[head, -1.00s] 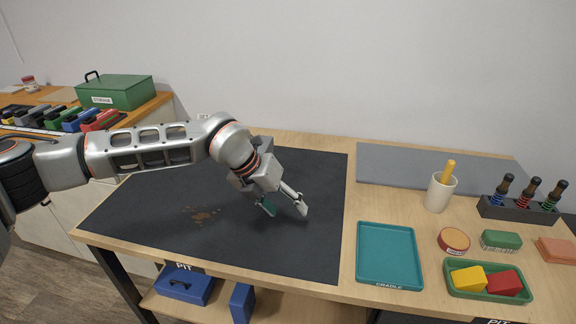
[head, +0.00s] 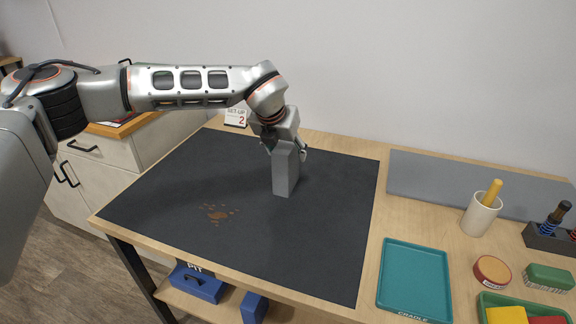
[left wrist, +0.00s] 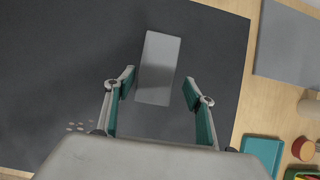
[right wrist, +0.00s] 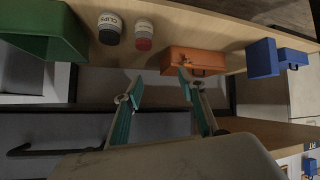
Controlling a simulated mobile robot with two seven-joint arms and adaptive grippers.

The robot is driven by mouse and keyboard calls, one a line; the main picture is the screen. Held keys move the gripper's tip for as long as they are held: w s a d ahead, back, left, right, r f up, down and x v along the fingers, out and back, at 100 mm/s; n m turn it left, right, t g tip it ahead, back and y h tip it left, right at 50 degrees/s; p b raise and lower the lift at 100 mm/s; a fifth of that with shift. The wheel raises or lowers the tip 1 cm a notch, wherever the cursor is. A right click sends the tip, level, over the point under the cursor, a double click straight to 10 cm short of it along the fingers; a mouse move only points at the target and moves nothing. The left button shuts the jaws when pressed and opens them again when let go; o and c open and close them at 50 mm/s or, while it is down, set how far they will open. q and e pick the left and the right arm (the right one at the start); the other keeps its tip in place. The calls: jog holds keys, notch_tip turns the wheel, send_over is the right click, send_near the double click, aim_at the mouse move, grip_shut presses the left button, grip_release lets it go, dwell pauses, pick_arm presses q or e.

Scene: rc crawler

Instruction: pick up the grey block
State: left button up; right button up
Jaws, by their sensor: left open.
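The grey block (head: 285,176) is a tall plain box standing upright on the black mat (head: 190,185), towards its back right. It also shows in the left wrist view (left wrist: 158,62). My left gripper (head: 286,149) is above and around the block's upper part, pointing down. In the left wrist view its teal-padded fingers (left wrist: 158,88) are open on either side of the block, with a visible gap on each side. My right gripper (right wrist: 154,87) shows only in the right wrist view. It is open and empty.
Right of the mat are a teal tray (head: 414,281), a cup (head: 480,214), a round tin (head: 492,271) and a grey panel (head: 470,188). A small sign (head: 236,117) stands behind the mat. The right wrist view shows an orange toolbox (right wrist: 192,62) and cans.

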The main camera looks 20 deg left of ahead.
pick_arm(q)
jog(key=shift+x, duration=0.8)
jog(key=f, duration=0.1)
jog(key=f+b, duration=0.1)
jog(key=f, duration=0.1)
jog(key=shift+w+a+f, duration=0.3)
jog(key=shift+w+a, duration=0.05)
jog(key=shift+w+f+b, duration=0.35)
jog(key=shift+w+f, duration=0.15)
jog(key=shift+r, duration=0.25)
jog(key=shift+s, duration=0.1)
jog(key=c, duration=0.5)
grip_shut()
pick_arm(e)
jog(key=shift+a, duration=0.35)
